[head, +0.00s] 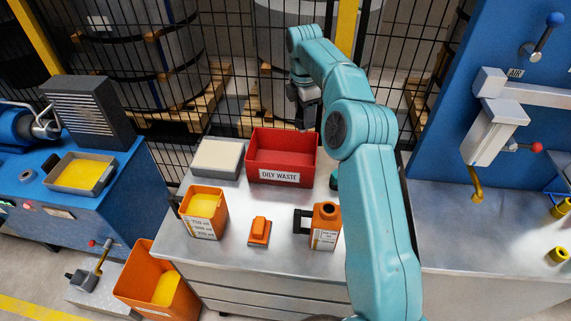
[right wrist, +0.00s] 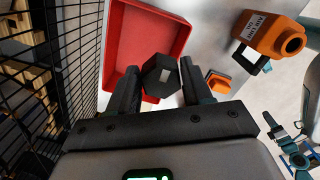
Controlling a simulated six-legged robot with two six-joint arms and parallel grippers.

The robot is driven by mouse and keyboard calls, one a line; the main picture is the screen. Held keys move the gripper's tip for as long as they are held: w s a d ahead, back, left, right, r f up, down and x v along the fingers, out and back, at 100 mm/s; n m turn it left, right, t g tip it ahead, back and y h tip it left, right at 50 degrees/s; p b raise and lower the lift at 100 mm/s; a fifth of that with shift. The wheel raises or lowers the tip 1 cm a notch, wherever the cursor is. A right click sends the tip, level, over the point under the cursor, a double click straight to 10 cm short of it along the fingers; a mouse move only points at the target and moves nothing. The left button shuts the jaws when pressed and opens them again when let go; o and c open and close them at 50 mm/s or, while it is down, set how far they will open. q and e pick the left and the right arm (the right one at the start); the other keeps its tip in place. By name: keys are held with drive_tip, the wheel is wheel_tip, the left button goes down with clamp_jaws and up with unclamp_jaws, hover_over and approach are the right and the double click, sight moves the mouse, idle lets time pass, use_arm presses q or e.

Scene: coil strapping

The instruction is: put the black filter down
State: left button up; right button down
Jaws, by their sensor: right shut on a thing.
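The black filter (right wrist: 160,75) is a dark six-sided piece with a small grey patch on its end. In the right wrist view it sits between the two dark fingers of my right gripper (right wrist: 158,84), which is shut on it. In the head view my right gripper (head: 306,112) hangs at the back right of the red OILY WASTE bin (head: 281,156), and the filter cannot be told apart from the dark fingers there. In the right wrist view the filter overlaps the rim of the red bin (right wrist: 118,50). My left gripper is out of view.
On the metal bench stand a grey tray with a pale pad (head: 216,157), an orange container (head: 203,212), a small orange block (head: 260,231) and an orange jug (head: 325,226). A black mesh fence (head: 225,75) runs close behind the bench. Bare metal shows at the front.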

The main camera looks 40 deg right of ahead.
wheel_tip(320, 180, down, 4)
drive_tip(key=shift+w+d+f+b, duration=0.15)
drive_tip(key=shift+f+b, duration=0.05)
drive_tip(key=shift+b, duration=0.2)
drive_tip(key=f+p, duration=0.1)
drive_tip(key=f, duration=1.1)
drive_tip(key=shift+s+f, duration=0.2)
wheel_tip(320, 180, down, 3)
drive_tip(key=shift+w+r+p, duration=0.1)
drive_tip(key=shift+p, duration=0.4)
drive_tip(key=shift+w+f, duration=0.1)
drive_tip(key=shift+f, duration=0.25)
drive_tip(key=shift+r, duration=0.1)
drive_tip(key=c, duration=0.8)
unclamp_jaws()
drive_tip(key=shift+o, duration=0.2)
